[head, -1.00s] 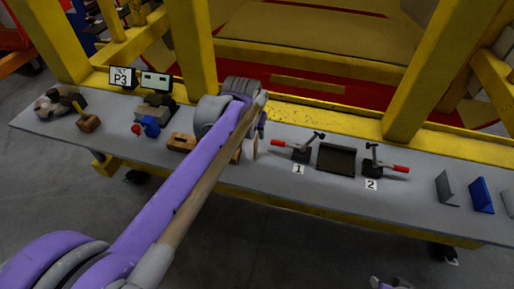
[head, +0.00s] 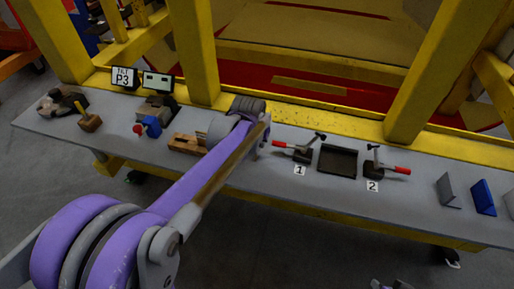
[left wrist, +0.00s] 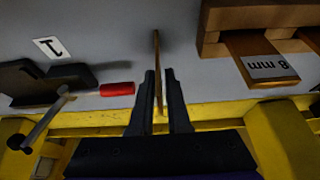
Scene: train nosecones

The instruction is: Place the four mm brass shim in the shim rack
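In the left wrist view a thin brass shim (left wrist: 157,50) shows edge-on between the black fingers of my left gripper (left wrist: 162,74). The fingers are close together around it, and its thickness mark cannot be read. In the head view my left gripper (head: 262,145) is over the table, right of the wooden shim rack (head: 184,144), and the shim is hard to make out. The rack (left wrist: 210,25) also shows at upper right of the wrist view, with a shim marked 8 mm (left wrist: 262,62) in it. My right gripper's fingers are not visible.
The grey table (head: 230,175) carries toggle clamps labelled 1 (head: 297,152) and 2 (head: 380,168) beside a dark plate (head: 338,160). A red clamp handle (left wrist: 117,89) lies left of the fingers. Blue (head: 482,197) and grey brackets stand at right. Yellow posts rise behind the table.

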